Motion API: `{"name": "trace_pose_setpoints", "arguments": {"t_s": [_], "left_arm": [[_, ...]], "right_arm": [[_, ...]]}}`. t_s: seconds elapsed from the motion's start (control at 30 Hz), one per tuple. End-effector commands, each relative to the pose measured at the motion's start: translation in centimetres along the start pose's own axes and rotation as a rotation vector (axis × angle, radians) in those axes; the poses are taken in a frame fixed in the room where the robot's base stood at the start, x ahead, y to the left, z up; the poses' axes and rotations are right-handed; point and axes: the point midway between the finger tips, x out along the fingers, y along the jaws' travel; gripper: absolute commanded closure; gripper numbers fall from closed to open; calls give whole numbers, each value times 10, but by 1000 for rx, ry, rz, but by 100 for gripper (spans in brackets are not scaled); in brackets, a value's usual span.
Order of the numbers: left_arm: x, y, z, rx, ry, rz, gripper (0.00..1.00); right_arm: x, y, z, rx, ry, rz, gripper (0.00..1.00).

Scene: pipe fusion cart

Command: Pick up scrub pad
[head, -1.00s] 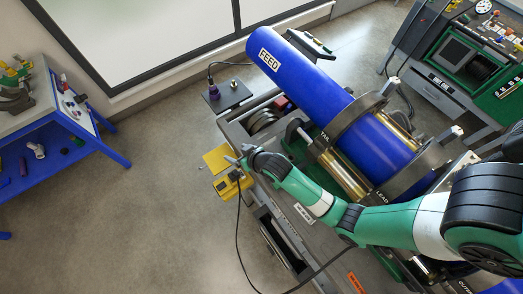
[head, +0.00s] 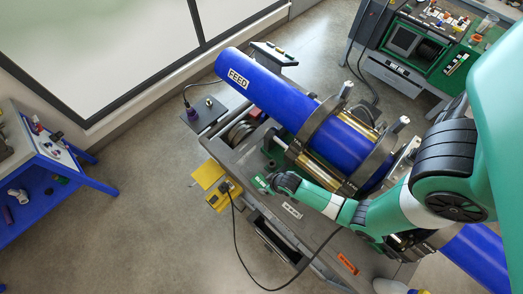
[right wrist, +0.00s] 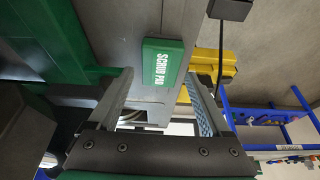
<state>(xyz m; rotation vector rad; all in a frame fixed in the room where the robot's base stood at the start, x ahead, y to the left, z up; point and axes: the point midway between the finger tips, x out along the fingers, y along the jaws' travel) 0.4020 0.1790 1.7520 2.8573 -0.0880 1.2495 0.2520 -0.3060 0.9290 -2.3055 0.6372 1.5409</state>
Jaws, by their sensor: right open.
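The scrub pad (right wrist: 163,63) is a green block with a white "SCRUB PAD" label. In the right wrist view it lies on the grey cart top, beyond and between my fingertips. In the head view a small green patch (head: 261,182) at the cart's near left edge looks like the pad. My right gripper (right wrist: 160,77) is open, with one finger to each side of the pad in the picture and nothing held. In the head view my right gripper (head: 272,182) is just right of the green patch, its fingers partly hidden. My left gripper is not in view.
A blue pipe (head: 290,103) marked FEED lies in metal clamps (head: 327,122) beside my right arm. A yellow pedal unit (head: 222,193) with a black cable is off the cart's left side. A blue-framed table (head: 93,183) stands far left. The floor between is clear.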

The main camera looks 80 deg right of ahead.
Motion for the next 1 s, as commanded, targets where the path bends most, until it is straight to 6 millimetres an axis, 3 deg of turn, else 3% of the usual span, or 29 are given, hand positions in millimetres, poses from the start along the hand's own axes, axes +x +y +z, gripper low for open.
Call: {"name": "trace_pose_setpoints", "arguments": {"t_s": [0.17,0.37,0.5,0.73,1.0], "left_arm": [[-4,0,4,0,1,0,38],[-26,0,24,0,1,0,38],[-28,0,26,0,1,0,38],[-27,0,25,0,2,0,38],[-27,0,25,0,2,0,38]], "right_arm": [[7,0,-1,1,0,0,18],[42,-2,-7,2,2,-1,18],[56,-2,-8,2,-1,0,18],[56,-2,-8,1,0,-1,18],[56,-2,-8,1,0,-1,64]]}}
